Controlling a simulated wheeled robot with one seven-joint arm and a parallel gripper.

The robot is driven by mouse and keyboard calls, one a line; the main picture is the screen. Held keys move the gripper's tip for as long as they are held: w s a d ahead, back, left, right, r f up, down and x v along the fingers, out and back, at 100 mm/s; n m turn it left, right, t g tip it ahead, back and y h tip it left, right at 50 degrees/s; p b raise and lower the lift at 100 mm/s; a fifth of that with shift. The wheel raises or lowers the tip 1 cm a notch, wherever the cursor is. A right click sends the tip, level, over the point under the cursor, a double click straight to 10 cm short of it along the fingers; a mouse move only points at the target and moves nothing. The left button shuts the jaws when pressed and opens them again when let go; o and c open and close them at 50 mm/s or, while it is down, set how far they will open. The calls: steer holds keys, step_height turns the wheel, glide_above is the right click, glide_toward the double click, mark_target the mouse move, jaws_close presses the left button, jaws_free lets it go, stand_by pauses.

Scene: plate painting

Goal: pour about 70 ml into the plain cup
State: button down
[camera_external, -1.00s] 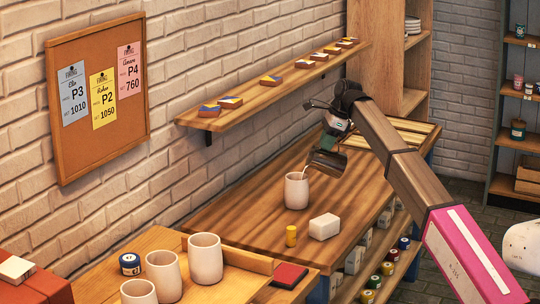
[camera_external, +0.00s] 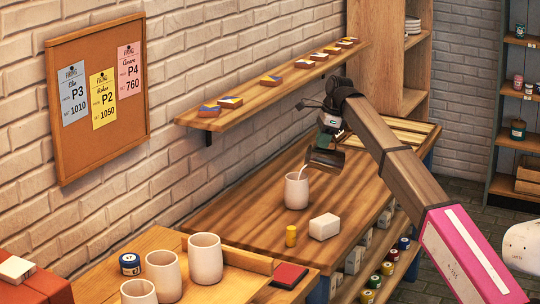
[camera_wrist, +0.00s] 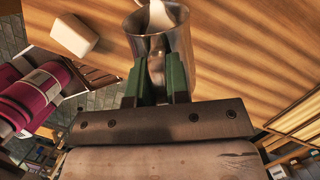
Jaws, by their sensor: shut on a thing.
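The plain cup (camera_external: 296,192) is cream-white and stands upright on the wooden workbench (camera_external: 240,225). My gripper (camera_external: 328,140) is above and right of it, shut on a metal jug (camera_external: 326,160). A thin pale stream (camera_external: 303,172) runs from the jug's lip down to the cup's mouth. In the wrist view the green fingers of my gripper (camera_wrist: 160,82) clasp the shiny jug (camera_wrist: 178,45), with pale liquid (camera_wrist: 165,12) at its far lip. The jug is tilted less than earlier. The level inside the cup is hidden.
Other cream cups (camera_external: 205,258) stand on the nearer table. A wall shelf (camera_external: 290,80) with small tiles runs behind the bench.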

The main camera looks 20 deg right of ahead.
mark_target(334, 149)
steer(key=shift+w+a+r+h+p, duration=0.2)
steer(key=shift+a+h+p, duration=0.25)
steer(key=shift+a, duration=0.2)
stand_by(0.6)
steer(key=shift+a+r+h+p, duration=0.2)
steer(key=shift+h+p, duration=0.15)
steer(key=shift+h, duration=0.1)
stand_by(0.9)
steer(key=d, duration=0.1)
steer(key=d+y, duration=0.1)
steer(key=d+f+y, duration=0.1)
steer(key=shift+s, duration=0.4)
steer(key=shift+d+f+y, duration=0.2)
steer(key=shift+d+y, duration=0.05)
steer(key=shift+y, duration=0.15)
steer(key=shift+s+d+f+y, duration=0.1)
steer(key=shift+d+f+y, duration=0.25)
steer(key=shift+d+y, duration=0.15)
steer(key=shift+d+f+t+y+b, duration=0.35)
steer(key=shift+f+y, duration=0.2)
steer(key=shift+y, duration=0.35)
stand_by(0.5)
